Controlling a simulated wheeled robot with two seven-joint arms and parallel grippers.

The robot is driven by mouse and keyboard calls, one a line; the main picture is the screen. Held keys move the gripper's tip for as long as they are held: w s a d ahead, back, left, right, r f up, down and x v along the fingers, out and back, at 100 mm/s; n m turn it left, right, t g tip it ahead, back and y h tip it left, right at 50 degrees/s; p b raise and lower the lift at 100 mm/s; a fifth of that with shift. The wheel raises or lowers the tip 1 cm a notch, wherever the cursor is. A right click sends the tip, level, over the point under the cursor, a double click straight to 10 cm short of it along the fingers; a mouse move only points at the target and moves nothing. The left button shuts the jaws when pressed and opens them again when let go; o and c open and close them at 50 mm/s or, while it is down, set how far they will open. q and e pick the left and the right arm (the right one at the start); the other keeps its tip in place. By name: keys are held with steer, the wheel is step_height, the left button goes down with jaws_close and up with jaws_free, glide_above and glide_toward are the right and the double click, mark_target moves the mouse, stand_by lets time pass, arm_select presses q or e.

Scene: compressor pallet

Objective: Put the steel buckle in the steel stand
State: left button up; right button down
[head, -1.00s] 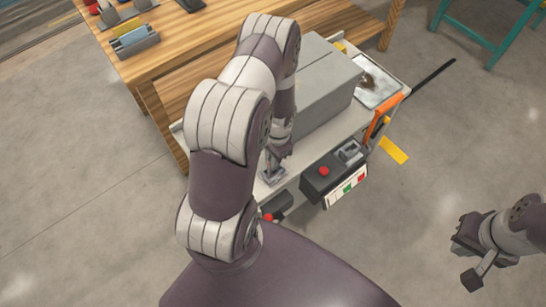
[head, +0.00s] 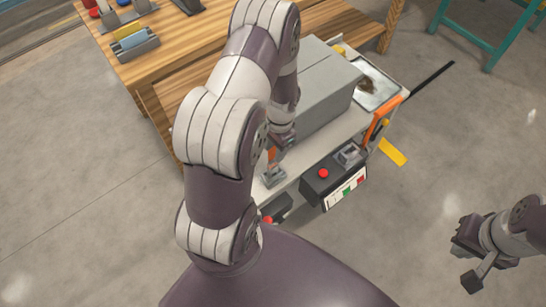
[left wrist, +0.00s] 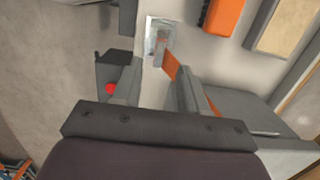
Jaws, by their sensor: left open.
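My left gripper (head: 280,148) is open above the near left edge of the pallet cart. In the left wrist view, its two fingers (left wrist: 157,90) stand apart with nothing clamped between them. Just beyond the fingertips is the steel stand (head: 273,178), with a square plate; it also shows in the left wrist view (left wrist: 152,24). An orange strap (left wrist: 171,66) runs from the steel piece at the stand, which looks like the buckle (left wrist: 160,42), towards the right finger. How deeply the buckle sits in the stand I cannot tell. My right gripper (head: 470,250) hangs over the floor, away from the cart.
A dark control box (head: 318,188) with a red button (head: 323,173) and a steel fitting (head: 350,154) is on the cart's near side. A large grey box (head: 325,85) stands behind my left gripper. A wooden table (head: 185,45) is behind the cart.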

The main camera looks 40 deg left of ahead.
arm_select(q)
steer(key=s+d+r+n+t, duration=0.1)
steer(key=s+d+r, duration=0.2)
steer(key=r, duration=0.6)
steer(key=s+d+r+n+t, duration=0.1)
steer(key=s+d+r+n, duration=0.1)
steer(key=d+r, duration=0.6)
steer(key=shift+s+r+t, duration=0.4)
steer(key=shift+s+r, duration=0.15)
steer(key=shift+s, duration=0.05)
steer(key=shift+d, duration=0.1)
